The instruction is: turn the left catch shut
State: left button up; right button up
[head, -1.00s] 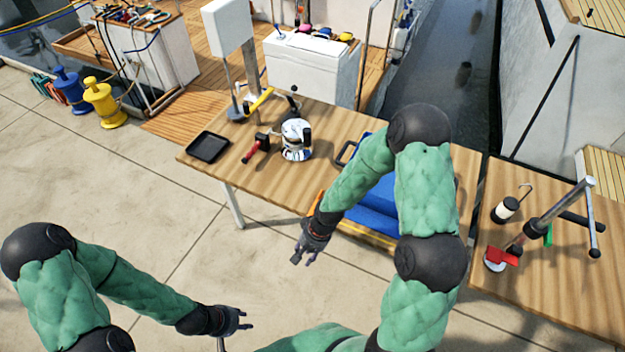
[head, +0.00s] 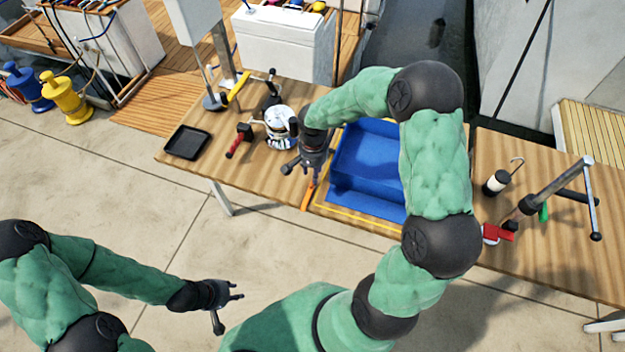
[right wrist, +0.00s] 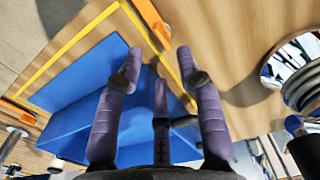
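An orange catch (head: 307,198) lies at the left front corner of the yellow-outlined area around a blue box (head: 365,205). It also shows at the top of the right wrist view (right wrist: 151,22). A second orange piece (right wrist: 18,112) shows at the left of that view and is not visible in the head view. My right gripper (head: 302,172) points down beside the box's left side, just behind the left catch. In the right wrist view its fingers (right wrist: 158,66) are spread and empty, apart from the catch. My left gripper (head: 234,291) hangs over the floor, fingers apart and empty.
A chrome winch (head: 280,124), a red-handled tool (head: 238,142) and a black tray (head: 187,142) stand left on the table. A lantern (head: 495,182) and a red-based clamp (head: 498,233) are on the right table. My right arm covers part of the box.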

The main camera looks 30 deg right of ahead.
aim_at(313, 185)
notch_tip(313, 185, down, 6)
jog(key=shift+r+b, duration=0.15)
jog(key=shift+b, duration=0.35)
grip_shut()
